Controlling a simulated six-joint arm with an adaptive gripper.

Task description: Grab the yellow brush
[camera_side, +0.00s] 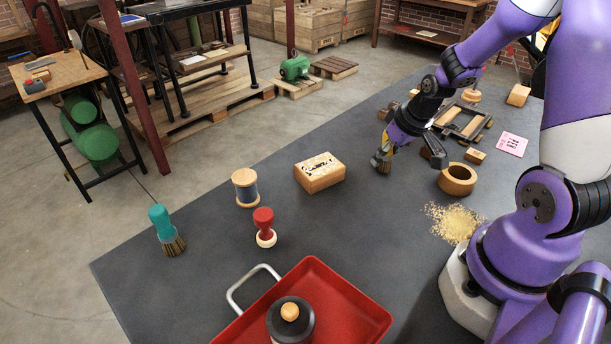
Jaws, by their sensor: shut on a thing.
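The yellow brush (382,160) is at the far middle of the dark table, upright or slightly tilted, with its bristles down at the tabletop. I cannot tell whether the bristles touch the table. A second brush with a teal handle (160,218) stands bristles down at the table's left edge.
A wooden box (320,172), a thread spool (245,187), a red stamp (264,226) and a red tray (345,300) stand left and in front. A wooden ring (457,180), sawdust (454,222) and a dark frame (463,121) lie near my arm. The table between box and sawdust is clear.

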